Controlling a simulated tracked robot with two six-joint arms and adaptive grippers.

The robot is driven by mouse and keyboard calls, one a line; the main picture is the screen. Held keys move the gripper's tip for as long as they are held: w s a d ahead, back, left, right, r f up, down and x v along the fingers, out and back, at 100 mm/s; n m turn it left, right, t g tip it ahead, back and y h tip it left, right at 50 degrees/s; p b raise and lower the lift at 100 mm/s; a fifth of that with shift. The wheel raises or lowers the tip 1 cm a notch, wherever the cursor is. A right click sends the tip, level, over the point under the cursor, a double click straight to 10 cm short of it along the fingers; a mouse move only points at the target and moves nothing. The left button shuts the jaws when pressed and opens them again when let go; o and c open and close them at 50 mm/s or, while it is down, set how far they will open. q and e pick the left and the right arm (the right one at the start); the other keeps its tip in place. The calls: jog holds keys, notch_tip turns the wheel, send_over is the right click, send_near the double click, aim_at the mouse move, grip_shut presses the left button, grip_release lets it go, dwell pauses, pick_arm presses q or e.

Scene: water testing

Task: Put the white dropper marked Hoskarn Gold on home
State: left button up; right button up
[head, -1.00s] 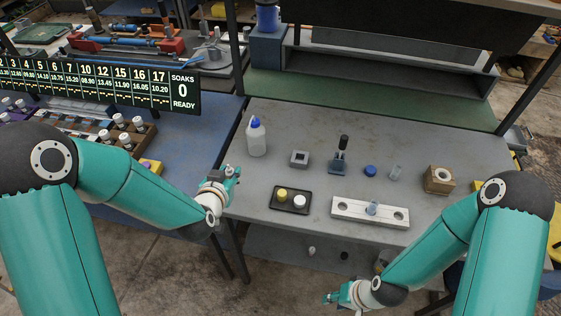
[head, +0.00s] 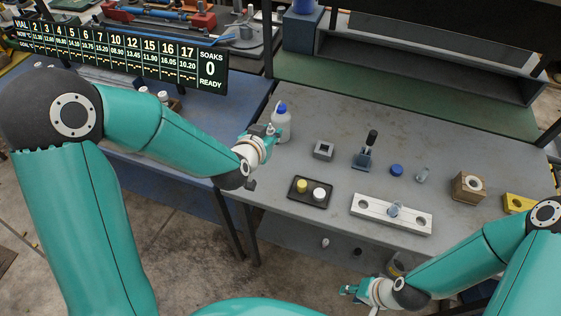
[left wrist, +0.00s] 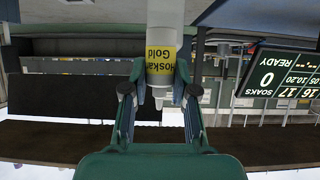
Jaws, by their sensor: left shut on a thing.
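The white dropper (left wrist: 164,30) shows in the left wrist view, with a yellow label reading "Hoskarn Gold" upside down and its narrow tip toward the bottom of the picture. My left gripper (left wrist: 158,90) is shut on it, one finger on each side. In the head view my left gripper (head: 268,138) is at the table's left edge, overlapping a white bottle with a blue cap (head: 281,124); whether they touch I cannot tell. The held dropper is not clear there. My right gripper (head: 350,290) is low at the front, its fingers too small to read. No place marked as home is legible.
The grey table (head: 345,115) holds a black tray (head: 296,201) with a yellow and a white round item, a white rack with holes (head: 375,211), a blue-grey stand (head: 363,158), a blue cap (head: 396,170) and a wooden block (head: 467,187). A display board (head: 120,55) hangs at left.

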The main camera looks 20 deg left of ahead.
pick_arm(q)
notch_tip(320, 180, up, 11)
jog(key=w+d+m+h+b, duration=0.1)
jog(key=d+m+h, duration=0.1)
jog(key=d, duration=0.1)
jog(key=shift+w+d+f+b, duration=0.1)
jog(key=shift+f+b, duration=2.2)
jog(key=shift+f, duration=2.5)
jog(key=shift+w+f+b, duration=0.1)
jog(key=shift+f+b, duration=2.15)
jog(key=shift+f, duration=2.5)
jog(key=shift+o, duration=0.9)
jog(key=shift+f, duration=0.1)
jog(key=o, duration=0.4)
jog(key=shift+o, duration=0.2)
